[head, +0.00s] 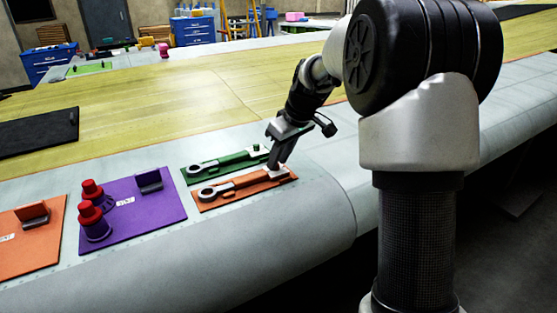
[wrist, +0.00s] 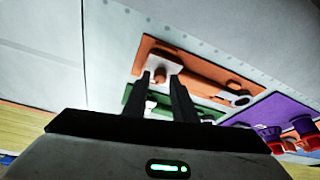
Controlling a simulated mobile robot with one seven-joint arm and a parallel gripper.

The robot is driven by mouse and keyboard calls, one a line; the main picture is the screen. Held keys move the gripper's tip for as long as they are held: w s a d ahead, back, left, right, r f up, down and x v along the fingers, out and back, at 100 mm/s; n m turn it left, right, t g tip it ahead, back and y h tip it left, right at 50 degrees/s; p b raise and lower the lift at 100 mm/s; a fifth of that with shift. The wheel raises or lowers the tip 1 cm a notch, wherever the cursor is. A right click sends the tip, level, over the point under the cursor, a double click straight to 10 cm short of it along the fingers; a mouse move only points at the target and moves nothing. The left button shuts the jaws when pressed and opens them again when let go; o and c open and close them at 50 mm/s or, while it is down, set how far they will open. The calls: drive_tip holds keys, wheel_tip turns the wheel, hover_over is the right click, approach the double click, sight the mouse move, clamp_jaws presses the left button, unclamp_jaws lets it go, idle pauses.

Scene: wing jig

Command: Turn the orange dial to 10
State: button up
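My gripper (head: 277,168) points down over that end. In the wrist view, my gripper (wrist: 161,77) has its two dark fingers apart, with the knob between or just beyond the tips. I see no clear contact. The head view hides the dial behind the fingers. No number or mark on it can be read.
A purple mat (head: 150,212) with red-topped knobs (head: 91,212) and a dark block is to the left. Another orange mat (head: 20,258) is at far left. The wing surface to the right (head: 322,165) is clear.

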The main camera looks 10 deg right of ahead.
drive_tip(key=shift+w+f, duration=0.1)
drive_tip(key=shift+f, duration=0.25)
clamp_jaws()
drive_tip(key=shift+a+m, duration=0.1)
drive_tip(key=shift+m, duration=0.2)
drive_tip(key=m, duration=0.1)
drive_tip(key=m+h, duration=0.1)
drive_tip(key=m, duration=0.1)
drive_tip(key=m+t+h, duration=0.1)
drive_tip(key=m, duration=0.1)
drive_tip(key=shift+a+r+p, duration=0.1)
drive_tip(key=shift+a+p, duration=0.25)
drive_tip(key=m+h, duration=0.2)
drive_tip(key=m, duration=0.4)
drive_tip(key=shift+a+p, duration=0.15)
drive_tip(key=shift+p, duration=0.2)
drive_tip(key=shift+m+g+h, duration=0.3)
